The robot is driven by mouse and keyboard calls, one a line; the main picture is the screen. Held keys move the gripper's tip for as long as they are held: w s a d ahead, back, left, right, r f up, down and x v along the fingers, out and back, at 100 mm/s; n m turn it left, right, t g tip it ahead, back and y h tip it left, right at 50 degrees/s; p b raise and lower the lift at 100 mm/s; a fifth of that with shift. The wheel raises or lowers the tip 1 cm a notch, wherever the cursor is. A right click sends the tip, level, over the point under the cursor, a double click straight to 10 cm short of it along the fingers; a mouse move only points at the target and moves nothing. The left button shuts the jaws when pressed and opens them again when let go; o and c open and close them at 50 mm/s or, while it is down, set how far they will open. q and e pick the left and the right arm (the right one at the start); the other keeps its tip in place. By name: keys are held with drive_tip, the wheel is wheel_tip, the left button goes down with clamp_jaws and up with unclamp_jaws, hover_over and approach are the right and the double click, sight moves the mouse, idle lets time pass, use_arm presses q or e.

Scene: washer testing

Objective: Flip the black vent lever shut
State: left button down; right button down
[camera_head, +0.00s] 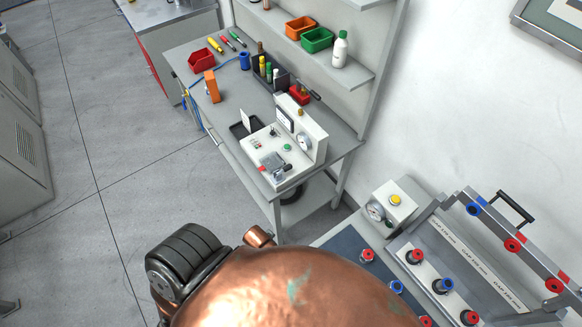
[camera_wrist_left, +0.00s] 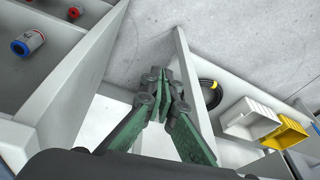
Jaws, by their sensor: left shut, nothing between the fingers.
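I cannot make out a black vent lever for certain in either view. In the head view, a white test unit (camera_head: 314,142) with a round gauge stands on the grey bench, with a low panel (camera_head: 262,148) carrying small knobs in front. At lower right is a fixture panel (camera_head: 443,262) with red and blue knobs and a black bar handle (camera_head: 515,206). My left gripper (camera_wrist_left: 160,78) shows only in the left wrist view. Its green fingers are shut and empty, in front of the grey floor between pale panels. My right gripper is in neither view.
The grey bench (camera_head: 228,112) holds a red bin (camera_head: 202,61) and tools. In the wrist view, a blue and red fitting (camera_wrist_left: 27,43), a white bin (camera_wrist_left: 249,119) and a yellow bin (camera_wrist_left: 287,133) flank the gripper.

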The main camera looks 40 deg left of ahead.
use_arm(q)
drive_tip(key=w+a+r+y+p, duration=0.2)
drive_tip(key=r+p, duration=0.5)
drive_tip(key=r, duration=1.9)
drive_tip(key=w+a+f+m+g+y, duration=0.2)
drive_tip(key=w+a+f+m+y, duration=0.35)
drive_tip(key=w+m, duration=0.4)
drive_tip(key=w+d+f+m+t+y, duration=0.1)
drive_tip(key=w+d+m, duration=0.4)
drive_tip(key=w+m, duration=0.6)
drive_tip(key=shift+w+d+f+t+y+p, duration=0.25)
drive_tip(key=shift+w+t+y, duration=0.45)
drive_tip(key=shift+w+y, duration=0.45)
drive_tip(key=shift+s, duration=0.15)
